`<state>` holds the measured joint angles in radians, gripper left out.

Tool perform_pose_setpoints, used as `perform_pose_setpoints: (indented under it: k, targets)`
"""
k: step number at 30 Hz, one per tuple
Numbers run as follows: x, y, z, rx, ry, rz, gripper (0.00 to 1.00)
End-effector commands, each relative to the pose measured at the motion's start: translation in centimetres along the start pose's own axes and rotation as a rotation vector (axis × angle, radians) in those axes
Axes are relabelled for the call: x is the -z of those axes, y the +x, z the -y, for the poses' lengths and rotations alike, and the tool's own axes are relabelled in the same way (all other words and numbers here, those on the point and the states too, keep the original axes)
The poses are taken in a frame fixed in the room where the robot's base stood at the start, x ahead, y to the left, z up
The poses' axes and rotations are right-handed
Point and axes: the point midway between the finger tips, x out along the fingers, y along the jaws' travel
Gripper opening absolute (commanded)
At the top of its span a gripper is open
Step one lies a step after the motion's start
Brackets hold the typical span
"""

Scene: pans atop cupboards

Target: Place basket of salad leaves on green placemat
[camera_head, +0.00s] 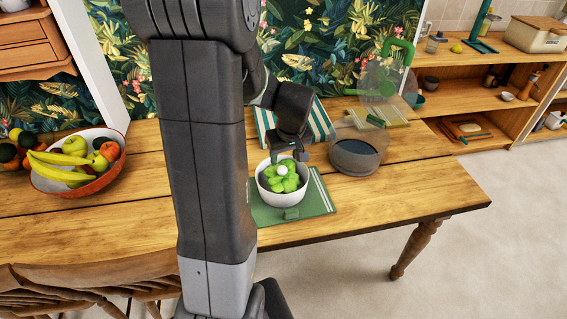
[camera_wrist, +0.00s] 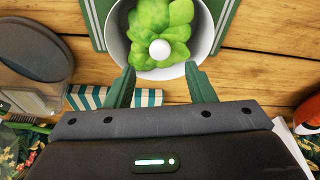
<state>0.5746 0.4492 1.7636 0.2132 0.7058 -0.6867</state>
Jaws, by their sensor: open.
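The basket of salad leaves is a white bowl (camera_head: 283,199) with bright green leaves (camera_head: 281,178) and a small white ball on top. It rests on the green placemat (camera_head: 318,205) on the wooden table. In the wrist view the bowl (camera_wrist: 205,52) is at the top, with the leaves (camera_wrist: 160,22) inside and the striped placemat (camera_wrist: 97,24) beneath. My gripper (camera_head: 281,157) is over the back side of the bowl. In the wrist view my gripper's green fingers (camera_wrist: 163,86) are spread apart near the bowl's rim.
A clear blender-like container with a dark base (camera_head: 356,157) stands close on the right. A striped cloth (camera_head: 319,122) lies behind. A fruit bowl (camera_head: 113,133) is at the left. The table's front right (camera_head: 400,196) is clear. A wooden chair (camera_head: 90,272) is in front.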

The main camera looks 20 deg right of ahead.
Motion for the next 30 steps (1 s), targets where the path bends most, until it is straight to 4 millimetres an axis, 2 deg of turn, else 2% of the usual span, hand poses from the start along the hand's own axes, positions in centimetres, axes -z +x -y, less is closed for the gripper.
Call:
perform_pose_setpoints:
  k: [3, 10, 15, 30]
  targets:
    - [0.1, -2.3, 0.0, -0.002, 0.0, -0.004, 0.49]
    - [0.0, -5.0, 0.0, -0.001, -0.001, -0.001, 0.49]
    - [0.0, -5.6, 0.0, 0.0, -0.001, 0.0, 0.49]
    - [0.0, -5.6, 0.0, 0.0, -0.001, 0.0, 0.49]
